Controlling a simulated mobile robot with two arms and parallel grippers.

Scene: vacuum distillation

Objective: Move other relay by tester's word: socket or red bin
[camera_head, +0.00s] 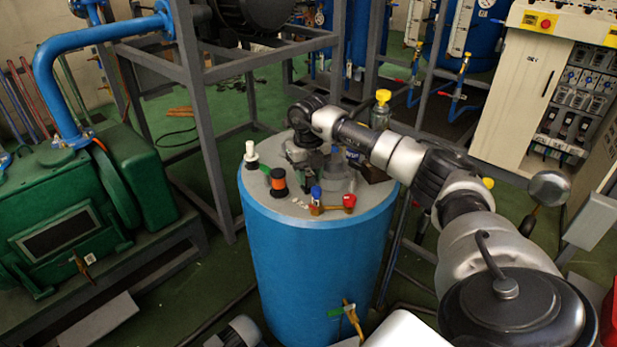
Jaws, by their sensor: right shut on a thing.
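My right arm reaches in from the lower right over the blue drum (315,250). Its gripper (306,165) points down close to the drum's grey top. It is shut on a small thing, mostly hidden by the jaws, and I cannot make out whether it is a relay. A greyish see-through thing (338,177) stands just right of the jaws. I cannot clearly pick out a relay, socket or tester. A bit of red (609,318) shows at the right edge, too cut off to tell whether it is a bin. My left gripper is not in view.
On the drum top are an orange-banded spool (278,182), a white-topped piece (251,155), a blue-and-red fitting (330,203) and a yellow-capped bottle (381,110). A grey steel frame (205,125) stands behind. A control cabinet (520,95) is at right, green machinery (80,205) at left.

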